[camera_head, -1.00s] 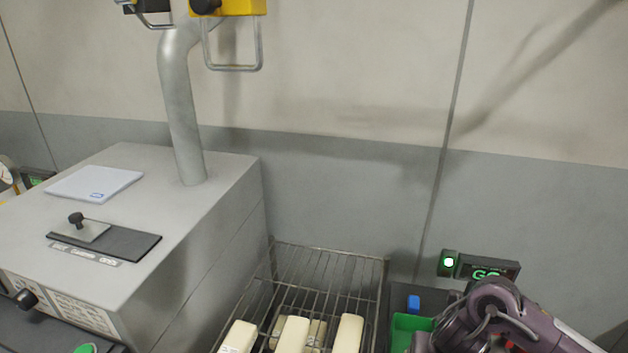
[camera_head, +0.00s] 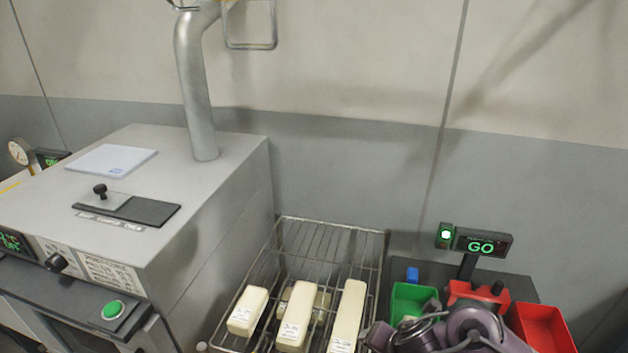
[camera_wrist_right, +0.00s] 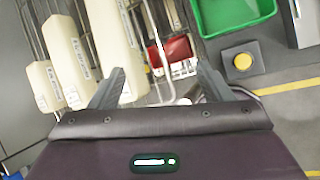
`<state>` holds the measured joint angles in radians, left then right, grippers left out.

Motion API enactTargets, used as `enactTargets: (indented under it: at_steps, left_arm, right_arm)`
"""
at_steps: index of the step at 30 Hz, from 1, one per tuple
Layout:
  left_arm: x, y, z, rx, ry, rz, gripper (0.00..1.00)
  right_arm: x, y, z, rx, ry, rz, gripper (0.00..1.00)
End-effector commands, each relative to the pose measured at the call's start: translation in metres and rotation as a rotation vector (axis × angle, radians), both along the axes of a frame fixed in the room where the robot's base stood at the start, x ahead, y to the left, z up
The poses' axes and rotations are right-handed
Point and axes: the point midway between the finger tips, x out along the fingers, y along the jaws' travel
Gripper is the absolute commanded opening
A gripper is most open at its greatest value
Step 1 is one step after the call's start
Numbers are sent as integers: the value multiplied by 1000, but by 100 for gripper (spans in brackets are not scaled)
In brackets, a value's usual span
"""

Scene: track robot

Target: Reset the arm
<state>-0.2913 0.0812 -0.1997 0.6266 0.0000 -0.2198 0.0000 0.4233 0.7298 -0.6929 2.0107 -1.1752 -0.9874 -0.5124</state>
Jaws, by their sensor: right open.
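My right arm (camera_head: 465,330) shows at the bottom right of the head view, in front of the green and red bins; its fingertips are not clear there. In the right wrist view my right gripper (camera_wrist_right: 158,88) is open, its two dark fingers spread with nothing held between them. The fingers are over the right side of the wire rack, near a cream block and the rack's edge. My left gripper is not in view.
A wire rack (camera_head: 345,240) holds cream blocks (camera_head: 297,315). Right of it are a green bin (camera_head: 408,296), a red bin (camera_head: 548,325) and a GO display (camera_head: 482,245). A grey machine (camera_head: 225,190) with a green button (camera_head: 113,310) stands left.

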Motion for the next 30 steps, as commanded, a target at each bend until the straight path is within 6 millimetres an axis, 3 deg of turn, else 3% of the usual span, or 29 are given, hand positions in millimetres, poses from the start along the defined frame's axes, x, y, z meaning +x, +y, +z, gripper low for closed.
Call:
enactTargets:
  at_steps: [6, 10, 18, 30]
  left_arm:
    - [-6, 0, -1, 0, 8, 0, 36]
    - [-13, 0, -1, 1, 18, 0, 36]
    - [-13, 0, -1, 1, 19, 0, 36]
    - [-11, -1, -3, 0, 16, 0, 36]
  right_arm:
    - [-17, 52, 16, 305, -18, -309, 72]
    - [-31, 60, 32, 554, 18, -685, 72]
    - [-72, 8, 34, 842, 148, -1471, 72]
    - [-149, -58, 10, 909, 261, -2229, 72]
